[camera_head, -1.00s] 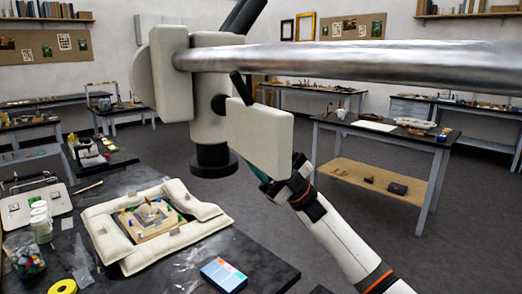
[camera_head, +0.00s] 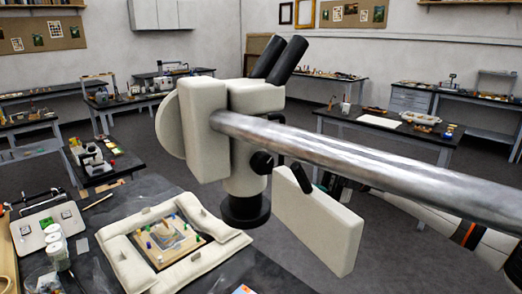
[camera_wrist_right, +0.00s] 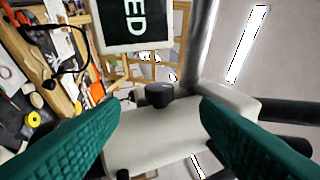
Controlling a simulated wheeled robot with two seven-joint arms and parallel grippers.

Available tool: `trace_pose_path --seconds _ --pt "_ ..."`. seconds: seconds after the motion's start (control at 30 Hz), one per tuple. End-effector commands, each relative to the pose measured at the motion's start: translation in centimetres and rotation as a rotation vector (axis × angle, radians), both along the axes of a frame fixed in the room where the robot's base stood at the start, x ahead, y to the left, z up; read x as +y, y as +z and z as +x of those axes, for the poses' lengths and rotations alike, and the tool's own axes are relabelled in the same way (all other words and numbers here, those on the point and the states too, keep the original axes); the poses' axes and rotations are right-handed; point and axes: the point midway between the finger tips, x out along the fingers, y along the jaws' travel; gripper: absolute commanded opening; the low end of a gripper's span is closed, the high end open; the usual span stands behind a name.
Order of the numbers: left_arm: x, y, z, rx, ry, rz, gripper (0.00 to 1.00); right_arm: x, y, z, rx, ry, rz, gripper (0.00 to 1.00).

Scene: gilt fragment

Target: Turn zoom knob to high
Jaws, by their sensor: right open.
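The cream microscope (camera_head: 238,135) hangs from a thick metal boom (camera_head: 350,170), its black eyepieces up and its dark objective ring down. A black knob (camera_head: 262,162) sits on the side of its body; I cannot read its setting. In the right wrist view, a black knob (camera_wrist_right: 159,95) on a cream body stands ahead, between the fingers in the picture. My right gripper (camera_wrist_right: 160,108) has green ribbed fingers spread wide with nothing between them. Its distance from the knob is unclear. In the head view the boom and a flat cream panel (camera_head: 318,222) hide this gripper. My left gripper is not in view.
A framed fragment on cream padding (camera_head: 178,240) lies on the dark bench below the microscope. Jars (camera_head: 55,245) stand at its left. The boom crosses close to my right arm. Open floor separates this bench from the other tables.

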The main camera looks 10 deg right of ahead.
Motion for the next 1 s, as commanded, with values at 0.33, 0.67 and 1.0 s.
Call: trace_pose_path --seconds 0.33,0.67,1.0 --pt "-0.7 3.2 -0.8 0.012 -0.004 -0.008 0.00 6.6 2.5 -0.9 0.000 0.004 0.001 0.56" --pt "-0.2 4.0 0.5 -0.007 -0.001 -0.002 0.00 8.7 2.8 -1.2 0.000 0.000 0.001 0.56" --pt "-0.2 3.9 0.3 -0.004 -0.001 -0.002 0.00 8.7 2.7 -1.1 0.000 0.000 0.001 0.35"
